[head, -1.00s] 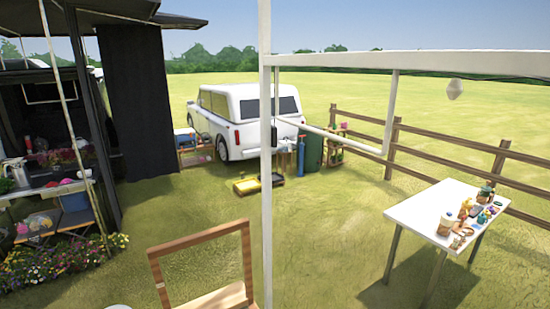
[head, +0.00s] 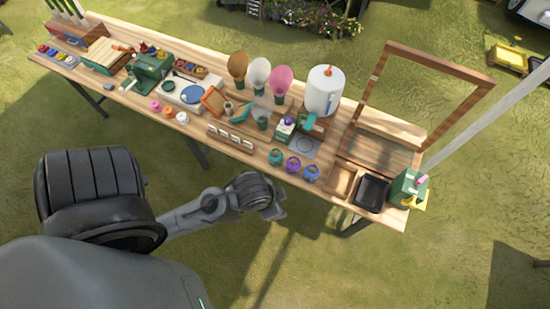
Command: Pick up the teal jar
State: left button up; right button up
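A small teal jar (head: 276,157) stands near the front edge of the long wooden table (head: 232,160), at the left end of a row of three. My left arm comes in from the lower left. Its end, with my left gripper (head: 273,212), hangs over the grass in front of the table, below the teal jar in the picture and apart from it. The fingers are too small and dark to tell whether they are open. My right gripper is out of view.
A purple jar (head: 293,165) and a blue jar (head: 311,173) stand just right of the teal one. A rack of white blocks (head: 231,138) is to the left.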

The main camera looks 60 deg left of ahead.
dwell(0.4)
pick_arm(q)
jog(key=o, duration=0.7)
jog(key=shift+w, duration=0.1)
